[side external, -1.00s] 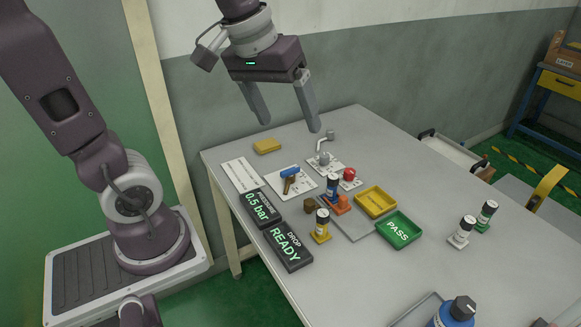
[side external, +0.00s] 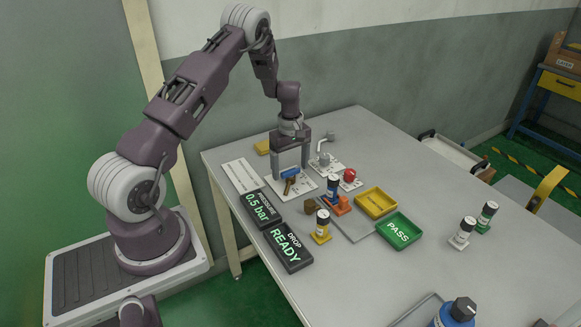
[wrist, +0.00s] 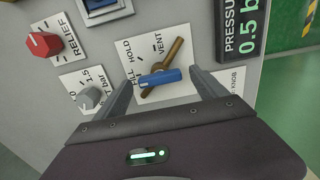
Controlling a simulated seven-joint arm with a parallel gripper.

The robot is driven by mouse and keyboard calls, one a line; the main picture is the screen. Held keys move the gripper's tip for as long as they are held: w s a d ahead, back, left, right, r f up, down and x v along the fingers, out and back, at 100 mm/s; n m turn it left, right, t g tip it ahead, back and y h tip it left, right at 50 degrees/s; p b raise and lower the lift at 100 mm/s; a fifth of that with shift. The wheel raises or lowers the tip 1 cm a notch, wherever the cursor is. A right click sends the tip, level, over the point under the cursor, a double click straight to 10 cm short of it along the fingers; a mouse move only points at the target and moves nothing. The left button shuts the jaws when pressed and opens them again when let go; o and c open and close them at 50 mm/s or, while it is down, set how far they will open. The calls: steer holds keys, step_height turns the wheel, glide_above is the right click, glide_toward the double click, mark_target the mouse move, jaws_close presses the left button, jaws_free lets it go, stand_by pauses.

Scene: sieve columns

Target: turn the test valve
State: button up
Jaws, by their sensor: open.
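The test valve (side external: 291,174) has a blue lever and a brown body on a white plate marked HOLD and VENT, with a partly hidden third word at the left. In the wrist view the blue lever (wrist: 160,77) lies almost level across the brown part (wrist: 176,53). My gripper (side external: 290,172) points down over the plate. In the wrist view its two open fingers (wrist: 160,82) stand one on each side of the blue lever, with nothing gripped. Whether a fingertip touches the lever cannot be told.
A red relief knob (wrist: 43,44) and a grey knob (wrist: 89,97) sit beside the valve plate. Displays read 0.5 bar (side external: 259,208) and READY (side external: 288,246). Columns, a yellow tray (side external: 376,202) and a green PASS tray (side external: 399,231) stand nearby.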

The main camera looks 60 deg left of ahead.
steer(key=shift+f, duration=0.15)
steer(key=c, duration=1.4)
steer(key=shift+o, duration=0.2)
steer(key=shift+m, duration=0.4)
steer(key=m, duration=0.3)
steer(key=shift+m, duration=2.4)
steer(key=o, duration=1.4)
steer(key=shift+c, duration=0.2)
